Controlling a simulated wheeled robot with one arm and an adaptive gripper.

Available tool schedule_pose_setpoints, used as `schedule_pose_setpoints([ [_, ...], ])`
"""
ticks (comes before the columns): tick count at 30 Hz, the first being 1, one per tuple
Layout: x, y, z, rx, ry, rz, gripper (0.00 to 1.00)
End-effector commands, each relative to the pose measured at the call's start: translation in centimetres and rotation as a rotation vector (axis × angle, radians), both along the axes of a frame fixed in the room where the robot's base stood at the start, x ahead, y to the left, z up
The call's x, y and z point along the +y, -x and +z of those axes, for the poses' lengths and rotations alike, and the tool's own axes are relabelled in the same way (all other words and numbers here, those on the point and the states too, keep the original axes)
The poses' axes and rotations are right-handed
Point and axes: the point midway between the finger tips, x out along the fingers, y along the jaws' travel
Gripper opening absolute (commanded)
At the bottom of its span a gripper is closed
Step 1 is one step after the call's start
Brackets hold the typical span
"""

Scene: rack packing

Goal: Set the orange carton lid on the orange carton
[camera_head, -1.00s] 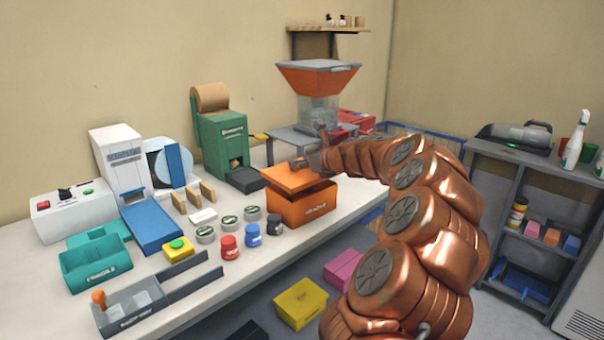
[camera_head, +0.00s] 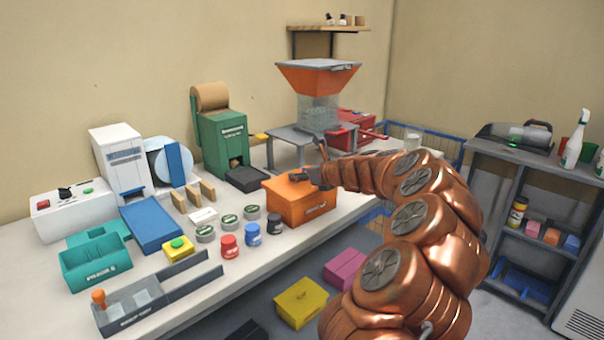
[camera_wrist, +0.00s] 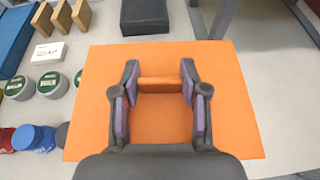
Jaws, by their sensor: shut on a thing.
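The orange carton (camera_head: 304,211) stands on the white bench near its front edge. The orange carton lid (camera_head: 284,187) lies level on top of it, with no gap that I can see in the head view. In the wrist view the lid (camera_wrist: 225,110) fills the middle and hides the carton below. My gripper (camera_head: 312,175) is above the lid, pointing down. Its two fingers (camera_wrist: 160,85) are shut on the raised orange handle (camera_wrist: 160,84) of the lid.
Several jars (camera_head: 252,234) stand left of the carton. A green dispenser (camera_head: 222,138) and a dark tray (camera_head: 246,179) are behind it. A hopper machine (camera_head: 318,85) stands at the back. Yellow (camera_head: 301,303) and pink boxes (camera_head: 345,268) lie below the bench.

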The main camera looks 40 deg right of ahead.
Motion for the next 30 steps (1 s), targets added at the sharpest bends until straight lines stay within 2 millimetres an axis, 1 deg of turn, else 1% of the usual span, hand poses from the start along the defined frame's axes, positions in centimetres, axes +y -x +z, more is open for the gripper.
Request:
schedule_pose_setpoints([
  [8, 0.01, 0.01, -0.48, 0.0, 0.0, 0.0, 0.12],
  [9, 0.01, 0.01, -0.48, 0.0, 0.001, 0.0, 0.46],
  [15, 0.0, 0.01, -0.48, 0.0, 0.0, 0.0, 0.67],
  [16, 0.01, 0.0, -0.5, 0.0, 0.0, 0.0, 0.69],
  [26, -0.01, 0.0, -0.37, 0.0, 0.0, 0.0, 0.69],
  [30, -0.07, 0.01, 0.5, 0.0, 0.003, -0.001, 0.69],
])
